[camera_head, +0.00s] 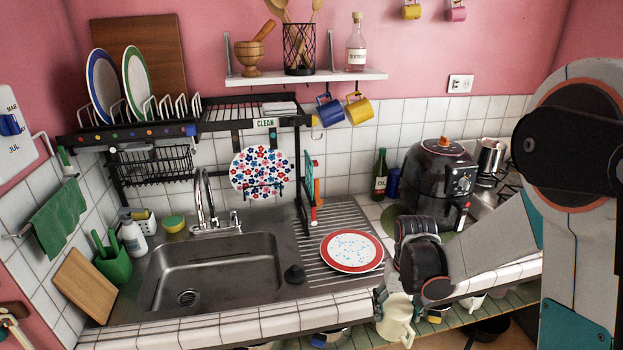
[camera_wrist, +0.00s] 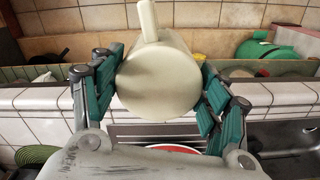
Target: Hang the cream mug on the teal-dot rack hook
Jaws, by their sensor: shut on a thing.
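The cream mug (camera_head: 396,322) is low in front of the counter in the head view, with its handle at the right. My gripper (camera_head: 385,297) is shut on it. In the wrist view the cream mug (camera_wrist: 158,80) sits between the two green-padded fingers of my gripper (camera_wrist: 160,88), its handle pointing up. I cannot make out a teal-dot hook in either view.
A red-rimmed plate (camera_head: 351,251) lies on the drainboard beside the sink (camera_head: 215,270). A floral plate (camera_head: 261,171) stands under the rack. A black air fryer (camera_head: 438,185), a green bottle (camera_head: 380,175) and a wall shelf (camera_head: 305,78) are nearby. Free air lies above the sink.

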